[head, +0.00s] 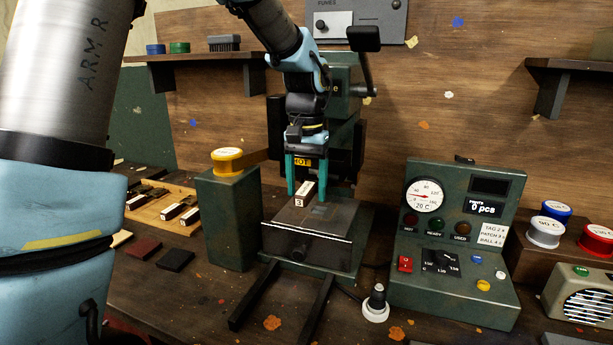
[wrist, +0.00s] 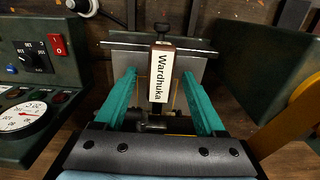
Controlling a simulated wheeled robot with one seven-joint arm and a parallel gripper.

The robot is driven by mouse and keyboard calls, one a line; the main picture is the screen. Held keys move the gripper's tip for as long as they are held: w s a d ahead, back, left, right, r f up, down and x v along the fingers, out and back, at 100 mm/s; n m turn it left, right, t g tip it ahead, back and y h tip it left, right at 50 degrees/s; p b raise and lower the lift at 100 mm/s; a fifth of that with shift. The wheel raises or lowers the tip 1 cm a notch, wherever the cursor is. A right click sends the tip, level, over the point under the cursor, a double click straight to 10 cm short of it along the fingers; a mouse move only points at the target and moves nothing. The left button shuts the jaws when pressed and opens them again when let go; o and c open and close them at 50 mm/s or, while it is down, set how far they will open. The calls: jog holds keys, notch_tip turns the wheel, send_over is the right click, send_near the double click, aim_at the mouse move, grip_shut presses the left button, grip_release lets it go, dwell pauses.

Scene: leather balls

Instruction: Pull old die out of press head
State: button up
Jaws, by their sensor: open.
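A die block with a brown body and a white label reading "Wardhuka" (wrist: 161,75) shows between my fingers in the wrist view. In the head view this die (head: 304,194) appears over the front of the press's grey plate (head: 330,222); whether it touches the plate or is seated in the head is unclear. My gripper (head: 307,190) has teal fingers pointing down, one either side of the die. In the wrist view my gripper (wrist: 162,100) is open, with a gap between each finger and the die. The green press (head: 345,85) stands behind, its head mostly hidden by my arm.
A wooden tray (head: 152,211) with several labelled dies lies at left. A control panel (head: 455,240) is at right.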

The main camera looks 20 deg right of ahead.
grip_shut()
dwell(0.6)
dwell(0.8)
